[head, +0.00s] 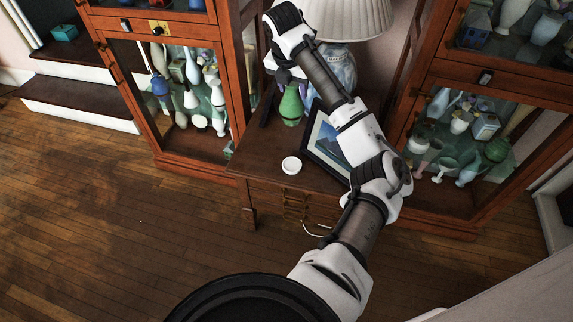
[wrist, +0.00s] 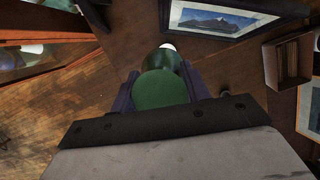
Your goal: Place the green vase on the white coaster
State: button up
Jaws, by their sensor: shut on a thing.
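The green vase (head: 291,107) is upright over the back part of the small wooden table, below my gripper (head: 292,88). In the wrist view the vase (wrist: 160,88) is seen from above, between the two purple fingers of my gripper (wrist: 160,84), which are shut on it. I cannot tell whether its base touches the table. The white coaster (head: 291,164) is round and lies bare near the table's front edge, nearer the camera than the vase. A white edge beyond the vase in the wrist view (wrist: 168,46) looks like the coaster, mostly hidden.
A framed picture (head: 325,145) leans on the table (head: 262,158), right of the coaster; it also shows in the wrist view (wrist: 220,17). A lamp (head: 345,18) stands behind my arm. Glass cabinets (head: 160,28) of vases flank the table. The table is clear left of the coaster.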

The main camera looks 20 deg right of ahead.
aim_at(287, 113)
jog(key=shift+s+d+f, duration=0.2)
jog(key=shift+d+f, duration=0.05)
jog(key=shift+f, duration=0.05)
notch_tip(287, 113, down, 19)
jog(key=p, duration=0.3)
jog(key=shift+f, duration=0.3)
jog(key=o, duration=1.2)
jog(key=b+v, duration=0.2)
jog(key=v, duration=1)
jog(key=shift+w+a, duration=0.1)
